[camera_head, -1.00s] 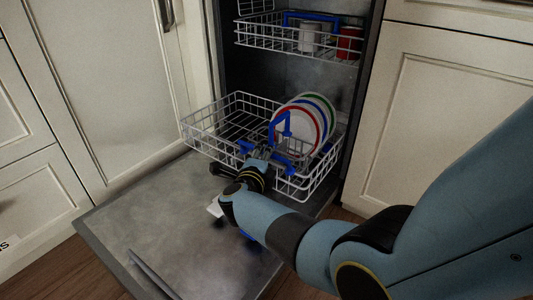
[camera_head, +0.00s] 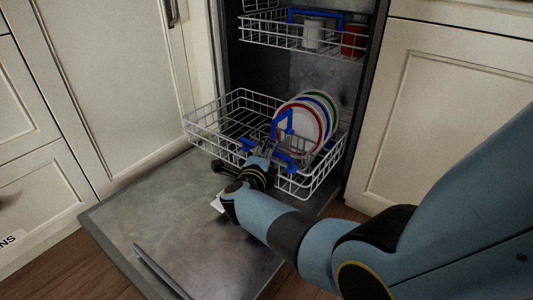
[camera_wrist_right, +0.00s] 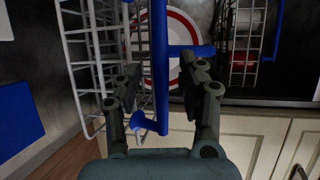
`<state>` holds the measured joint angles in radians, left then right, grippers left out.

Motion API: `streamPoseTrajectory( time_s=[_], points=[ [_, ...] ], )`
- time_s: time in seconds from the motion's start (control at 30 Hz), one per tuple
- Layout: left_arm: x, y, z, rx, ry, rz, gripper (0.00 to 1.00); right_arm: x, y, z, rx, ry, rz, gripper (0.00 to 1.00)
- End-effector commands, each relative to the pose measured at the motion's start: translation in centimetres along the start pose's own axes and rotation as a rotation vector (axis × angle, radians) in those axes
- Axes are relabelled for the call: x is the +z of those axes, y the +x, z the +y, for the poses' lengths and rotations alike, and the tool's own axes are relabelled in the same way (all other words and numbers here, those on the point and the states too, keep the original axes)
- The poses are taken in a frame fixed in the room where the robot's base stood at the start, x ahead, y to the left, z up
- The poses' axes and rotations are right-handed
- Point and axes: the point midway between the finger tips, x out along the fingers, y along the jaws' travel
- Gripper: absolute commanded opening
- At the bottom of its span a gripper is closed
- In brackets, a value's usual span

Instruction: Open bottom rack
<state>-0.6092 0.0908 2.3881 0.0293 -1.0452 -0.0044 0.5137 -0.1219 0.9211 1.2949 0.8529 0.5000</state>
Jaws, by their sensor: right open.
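The bottom rack (camera_head: 212,128) is a white wire basket, pulled partly out over the lowered dishwasher door (camera_head: 150,215). It holds several plates (camera_head: 300,118) with coloured rims at its right side. Blue handle parts (camera_head: 283,158) are on the rack's front. My right gripper (camera_head: 264,150) is at the rack's front by these blue parts. In the right wrist view the gripper (camera_wrist_right: 158,92) is open, its fingers on either side of a blue bar (camera_wrist_right: 160,60); I cannot tell whether they touch it. My left gripper is not in view.
The upper rack (camera_head: 290,38) holds a white cup (camera_head: 312,34) and a red cup (camera_head: 353,40). Cream cabinets stand on both sides, with the right cabinet (camera_head: 450,110) close to the opening. The door's left part is clear.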

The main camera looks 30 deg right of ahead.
Motion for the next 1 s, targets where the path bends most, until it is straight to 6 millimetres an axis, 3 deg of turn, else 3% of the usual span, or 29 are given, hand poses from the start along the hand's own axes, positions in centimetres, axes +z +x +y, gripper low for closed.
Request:
streamPoseTrajectory(
  time_s=[0.23, 0.4, 0.57, 0.63, 0.67, 0.7, 1.0],
  points=[
    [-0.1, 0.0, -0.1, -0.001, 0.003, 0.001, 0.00, 0.1, -0.3, -1.5, -0.002, 0.004, 0.000, 0.40],
    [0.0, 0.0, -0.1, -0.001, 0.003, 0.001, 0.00, 0.4, -0.8, -4.6, -0.005, 0.007, 0.001, 0.40],
    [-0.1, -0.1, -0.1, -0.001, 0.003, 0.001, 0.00, 0.6, -1.3, -7.8, -0.011, 0.003, 0.002, 0.75],
    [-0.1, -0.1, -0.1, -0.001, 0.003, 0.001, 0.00, 0.7, -1.4, -9.0, -0.014, 0.001, 0.003, 0.74],
    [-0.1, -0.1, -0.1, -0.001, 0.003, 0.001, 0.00, 0.8, -1.4, -9.4, -0.015, 0.002, 0.003, 0.66],
    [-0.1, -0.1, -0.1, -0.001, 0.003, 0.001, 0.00, 0.8, -1.5, -9.8, -0.014, 0.002, 0.002, 0.42],
    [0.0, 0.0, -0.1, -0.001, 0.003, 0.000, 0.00, 0.8, -1.8, -10.0, -0.003, -0.001, 0.001, 0.40]
  ],
)
